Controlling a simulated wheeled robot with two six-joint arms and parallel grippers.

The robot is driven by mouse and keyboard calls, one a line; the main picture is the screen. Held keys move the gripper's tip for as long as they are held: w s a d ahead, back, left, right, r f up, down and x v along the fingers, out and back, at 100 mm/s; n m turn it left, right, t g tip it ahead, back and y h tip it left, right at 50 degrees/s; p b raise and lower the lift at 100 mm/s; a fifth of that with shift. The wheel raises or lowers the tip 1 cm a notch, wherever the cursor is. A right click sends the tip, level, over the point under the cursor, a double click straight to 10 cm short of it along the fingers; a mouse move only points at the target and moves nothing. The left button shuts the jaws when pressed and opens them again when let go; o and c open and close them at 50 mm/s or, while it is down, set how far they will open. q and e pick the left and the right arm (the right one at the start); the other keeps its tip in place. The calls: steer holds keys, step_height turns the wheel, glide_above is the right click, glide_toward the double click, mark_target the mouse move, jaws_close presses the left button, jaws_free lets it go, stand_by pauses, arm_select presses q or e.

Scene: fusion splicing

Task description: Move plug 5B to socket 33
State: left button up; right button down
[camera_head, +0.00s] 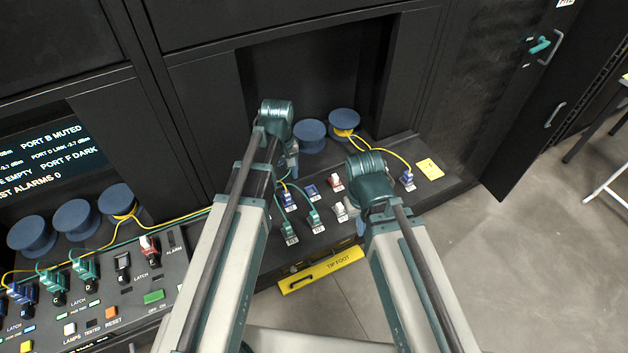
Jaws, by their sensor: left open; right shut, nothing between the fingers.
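Plugs and sockets with small label tags sit on the dark panel in the middle; the labels are too small to read, so I cannot tell which is plug 5B or socket 33. A blue plug with a yellow cable (408,179) stands at the panel's right. Two green plugs (314,217) with green cables are near the front. Blue plugs (288,199), a red-and-white one (337,183) and a white one (341,211) stand around them. My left gripper (291,165) is open above the panel's left part, partly hidden by its wrist. My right gripper (361,226) is shut and empty, mostly hidden behind its wrist.
Blue cable spools (344,120) stand behind the panel. A yellow warning card (430,169) lies at its right. A yellow "TIP FOOT" bar (321,270) is below the front edge. A left console (115,300) holds more plugs and buttons. An open cabinet door (530,90) stands right.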

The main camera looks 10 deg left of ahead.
mark_target(286, 193)
arm_select(q)
steer(key=shift+s, duration=0.1)
stand_by(0.3)
step_height(286, 193, down, 9)
steer(key=b, duration=0.9)
stand_by(0.5)
jaws_close()
stand_by(1.2)
steer(key=shift+r, duration=0.15)
steer(key=shift+r+p, duration=2.95)
steer(key=shift+p, duration=0.1)
